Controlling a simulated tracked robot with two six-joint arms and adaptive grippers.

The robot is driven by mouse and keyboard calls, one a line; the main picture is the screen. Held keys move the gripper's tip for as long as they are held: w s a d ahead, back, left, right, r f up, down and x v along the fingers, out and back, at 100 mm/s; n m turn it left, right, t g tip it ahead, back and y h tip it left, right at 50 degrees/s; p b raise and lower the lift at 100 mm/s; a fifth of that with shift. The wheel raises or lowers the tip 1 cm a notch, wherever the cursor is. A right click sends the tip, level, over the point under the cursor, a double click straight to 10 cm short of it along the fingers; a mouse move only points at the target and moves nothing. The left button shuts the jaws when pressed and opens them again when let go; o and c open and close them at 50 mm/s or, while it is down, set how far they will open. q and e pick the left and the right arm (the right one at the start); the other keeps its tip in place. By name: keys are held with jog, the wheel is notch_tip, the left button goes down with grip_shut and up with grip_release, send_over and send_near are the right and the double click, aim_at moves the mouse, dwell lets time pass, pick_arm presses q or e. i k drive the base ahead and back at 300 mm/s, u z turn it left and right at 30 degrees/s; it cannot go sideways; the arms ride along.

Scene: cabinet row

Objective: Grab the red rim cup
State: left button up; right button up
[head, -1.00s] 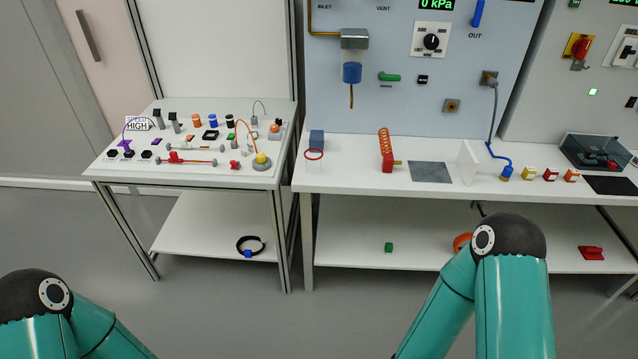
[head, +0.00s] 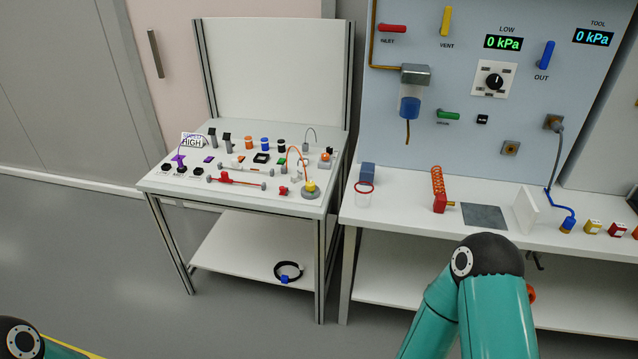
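The red rim cup (head: 363,197) is a clear cup with a red ring at its top. It stands upright near the front left corner of the right-hand bench (head: 400,213), in front of a blue block (head: 367,173). Only parts of my two arms show, at the bottom left and bottom right of the head view. Neither gripper is in view, so I see nothing touching the cup.
A red part with an orange coil (head: 439,190) stands right of the cup, then a grey plate (head: 484,216) and a white upright panel (head: 525,210). A cluttered table (head: 230,205) stands to the left, across a narrow gap. Grey floor lies in front.

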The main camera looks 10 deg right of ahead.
aim_at(364, 189)
jog(key=u, duration=0.1)
jog(key=i, duration=1.85)
jog(key=z, duration=0.9)
jog(key=k, duration=0.85)
jog(key=z, duration=0.2)
jog(key=i, duration=0.85)
jog(key=u, duration=0.05)
